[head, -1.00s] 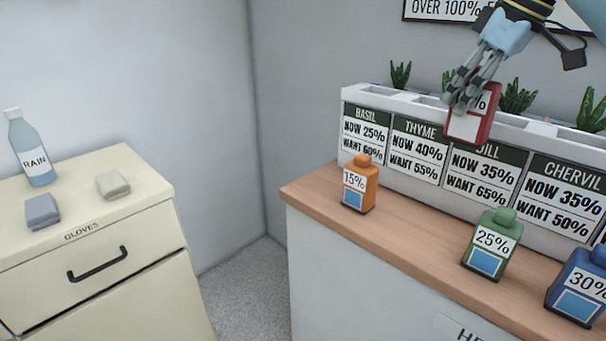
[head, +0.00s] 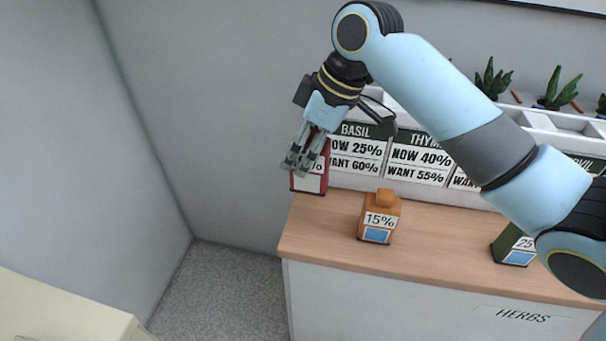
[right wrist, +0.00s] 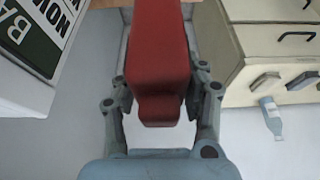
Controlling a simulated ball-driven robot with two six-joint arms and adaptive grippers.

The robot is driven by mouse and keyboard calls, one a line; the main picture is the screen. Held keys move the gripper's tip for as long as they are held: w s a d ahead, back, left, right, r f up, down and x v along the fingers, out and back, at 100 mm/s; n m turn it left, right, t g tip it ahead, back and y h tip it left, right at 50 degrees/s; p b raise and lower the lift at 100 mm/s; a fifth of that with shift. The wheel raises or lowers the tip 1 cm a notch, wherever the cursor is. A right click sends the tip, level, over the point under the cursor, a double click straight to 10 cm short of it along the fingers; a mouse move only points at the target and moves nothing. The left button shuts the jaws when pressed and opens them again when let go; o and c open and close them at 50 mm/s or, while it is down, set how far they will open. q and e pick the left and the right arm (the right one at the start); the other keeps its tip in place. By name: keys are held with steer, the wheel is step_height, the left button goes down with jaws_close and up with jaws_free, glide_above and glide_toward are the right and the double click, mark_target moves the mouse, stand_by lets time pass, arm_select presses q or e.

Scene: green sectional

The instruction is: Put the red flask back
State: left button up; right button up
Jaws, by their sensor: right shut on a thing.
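The red flask (head: 322,180) is at the left end of the wooden counter (head: 300,222), beside the BASIL sign (head: 352,148). Whether its base touches the wood I cannot tell. My right gripper (head: 303,160) is shut on the red flask from above, and its fingers hide part of the label. In the right wrist view the red flask (right wrist: 158,55) sits between both fingers of my right gripper (right wrist: 160,100). The left gripper does not show.
An orange flask marked 15% (head: 379,218) stands close to the right on the counter. A green flask (head: 512,246) is farther right, partly behind my arm. Planters (head: 550,122) line the back. A cream cabinet (head: 60,310) is at the lower left, with floor between.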

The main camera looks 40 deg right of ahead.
mark_target(301, 181)
steer(key=f, duration=0.5)
steer(key=shift+s+a+f, duration=0.25)
steer(key=shift+s+a, duration=0.05)
steer(key=shift+f, duration=0.4)
step_height(301, 181, down, 3)
steer(key=shift+d+f, duration=0.1)
steer(key=shift+f, duration=0.35)
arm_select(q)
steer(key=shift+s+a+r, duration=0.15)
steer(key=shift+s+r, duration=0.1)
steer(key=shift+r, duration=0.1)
arm_select(e)
steer(key=shift+w, duration=0.1)
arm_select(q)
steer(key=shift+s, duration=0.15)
arm_select(e)
steer(key=shift+f, duration=0.1)
steer(key=o, duration=1.3)
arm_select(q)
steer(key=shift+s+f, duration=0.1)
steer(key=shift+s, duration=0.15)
